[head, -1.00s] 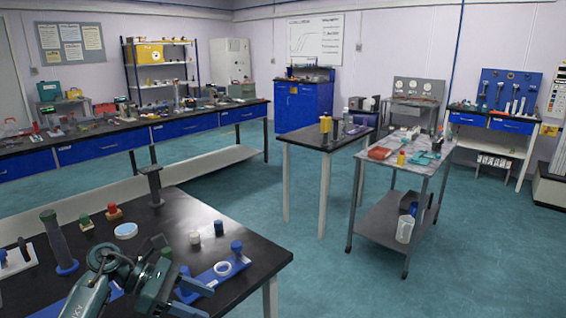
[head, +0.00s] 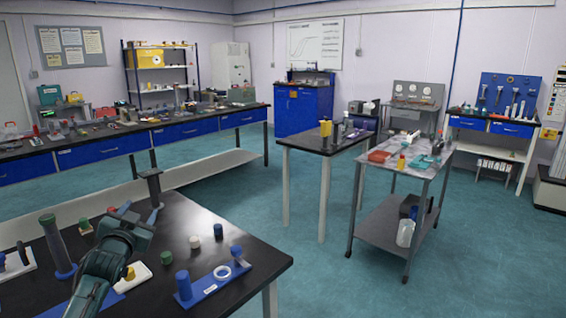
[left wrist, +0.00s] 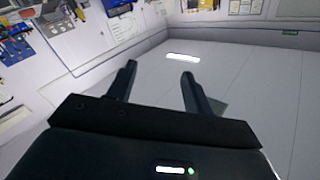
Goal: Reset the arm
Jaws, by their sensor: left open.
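My left arm comes in at the lower left of the head view. Its gripper (head: 139,213) is raised above the black table (head: 235,285), with its two fingers pointing away and up. In the left wrist view the two fingers (left wrist: 159,82) stand wide apart with nothing between them. The left gripper is open and empty. My right gripper does not show in either view.
A blue base (head: 213,285) with blue posts and a white ring lies at the table's front right. Small capped pieces (head: 194,242) stand behind it. A tall grey cylinder (head: 56,247) stands left of my arm. A teal floor area (head: 310,275) is open to the right.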

